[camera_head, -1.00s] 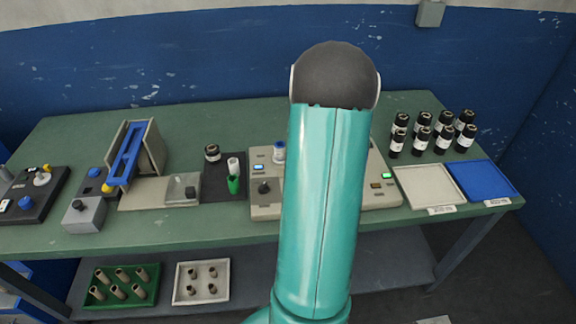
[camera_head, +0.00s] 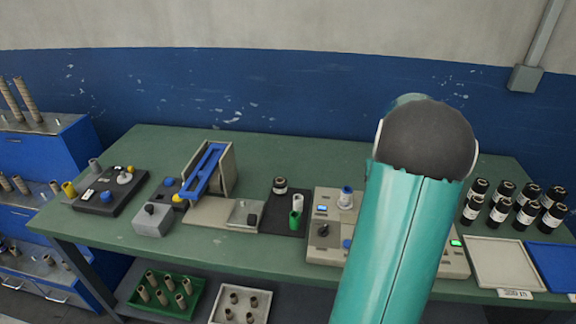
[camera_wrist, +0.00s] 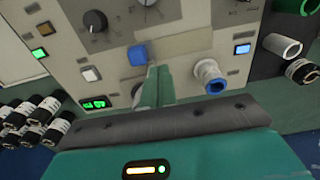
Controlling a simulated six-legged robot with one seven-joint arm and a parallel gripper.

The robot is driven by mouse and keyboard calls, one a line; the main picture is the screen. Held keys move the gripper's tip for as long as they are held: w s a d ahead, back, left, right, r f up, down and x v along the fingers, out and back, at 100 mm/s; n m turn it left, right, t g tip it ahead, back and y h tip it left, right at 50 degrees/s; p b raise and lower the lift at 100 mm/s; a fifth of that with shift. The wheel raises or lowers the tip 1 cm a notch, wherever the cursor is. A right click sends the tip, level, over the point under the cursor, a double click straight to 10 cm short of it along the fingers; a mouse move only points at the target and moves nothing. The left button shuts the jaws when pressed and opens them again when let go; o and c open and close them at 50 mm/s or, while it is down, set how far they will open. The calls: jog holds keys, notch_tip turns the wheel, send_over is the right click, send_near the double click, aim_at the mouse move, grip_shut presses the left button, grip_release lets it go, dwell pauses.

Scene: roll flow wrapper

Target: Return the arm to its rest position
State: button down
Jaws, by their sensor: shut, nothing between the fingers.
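My teal arm (camera_head: 395,245) rises across the right part of the head view, its dark rounded joint uppermost. It covers part of the grey control panel (camera_head: 326,254). My gripper is hidden in the head view. In the wrist view my gripper (camera_wrist: 157,72) shows teal fingers together, empty, in front of the same panel (camera_wrist: 115,62). The fingertips appear close to a blue square button (camera_wrist: 137,54); I cannot tell whether they touch it. A white cylinder with a blue ring (camera_wrist: 212,80) stands just right of the fingers.
The green table (camera_head: 130,225) holds a blue-railed device (camera_head: 205,170), a black mat (camera_head: 277,216) with small cylinders, black rolls (camera_head: 525,214), a white tray (camera_head: 498,262) and a blue tray (camera_head: 555,262). Blue shelving (camera_head: 40,160) stands left. Bare tabletop lies behind the devices.

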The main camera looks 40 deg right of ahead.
jog(key=w+a+r+n+t+h, duration=0.1)
jog(key=w+a+r+n, duration=0.2)
jog(key=a, duration=0.5)
jog(key=w+a+r, duration=0.3)
jog(key=a+r, duration=0.2)
jog(key=a, duration=0.4)
jog(key=w+a+r+n+t+h, duration=0.1)
jog(key=w+a+r+n, duration=0.2)
jog(key=a, duration=0.5)
jog(key=s+a+r+n+t+y, duration=0.1)
jog(key=s+a, duration=0.3)
jog(key=a, duration=0.7)
jog(key=s+a+r+n+t+y, duration=0.1)
jog(key=s+a, duration=0.4)
jog(key=a, duration=0.6)
jog(key=shift+s+a+r+n+t, duration=0.3)
jog(key=shift+r+n+t, duration=0.5)
jog(key=shift+n, duration=0.1)
jog(key=shift+d, duration=0.15)
